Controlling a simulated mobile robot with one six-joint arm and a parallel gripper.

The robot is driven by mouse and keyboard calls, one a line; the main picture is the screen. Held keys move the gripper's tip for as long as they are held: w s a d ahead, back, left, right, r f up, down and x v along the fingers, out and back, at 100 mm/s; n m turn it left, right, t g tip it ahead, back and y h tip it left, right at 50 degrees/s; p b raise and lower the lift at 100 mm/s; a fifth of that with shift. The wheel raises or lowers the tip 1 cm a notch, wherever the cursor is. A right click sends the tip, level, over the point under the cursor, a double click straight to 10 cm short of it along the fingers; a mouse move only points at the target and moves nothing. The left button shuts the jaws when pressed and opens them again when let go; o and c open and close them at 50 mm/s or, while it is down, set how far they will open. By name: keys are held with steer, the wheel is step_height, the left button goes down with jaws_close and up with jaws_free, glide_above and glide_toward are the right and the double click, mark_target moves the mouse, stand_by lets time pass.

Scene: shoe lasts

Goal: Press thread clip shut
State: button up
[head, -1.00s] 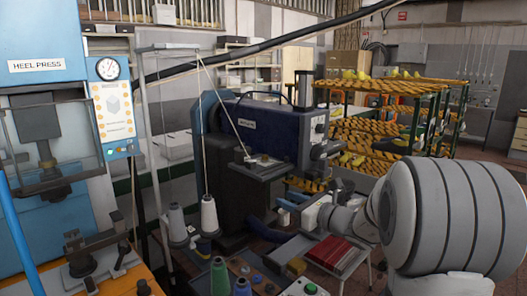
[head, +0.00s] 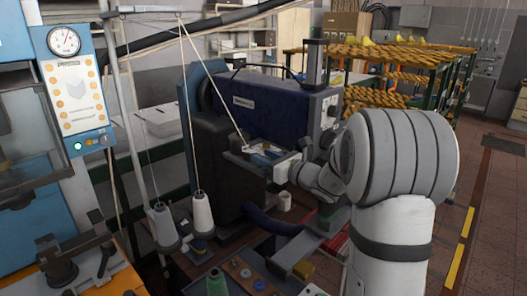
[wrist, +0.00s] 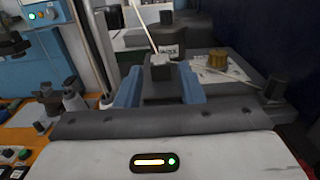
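My gripper (wrist: 160,92) has two blue fingers, set apart on either side of a small grey block that looks like the thread clip (wrist: 160,72). A pale thread (wrist: 143,28) runs down to the block from above. Whether the fingers touch its sides cannot be told, and its lower part is hidden by my gripper body. In the head view my gripper (head: 268,158) is over the small work plate of the dark blue machine (head: 275,107), where the thread (head: 212,82) comes down. The clip is too small to make out there.
Thread cones (head: 202,212) stand left of the machine. The blue heel press (head: 75,90) is at far left. Racks with orange shoe lasts (head: 400,60) stand behind. The floor at right is open.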

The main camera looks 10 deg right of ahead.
steer(key=shift+x, duration=0.95)
steer(key=shift+c, duration=0.3)
jaws_close()
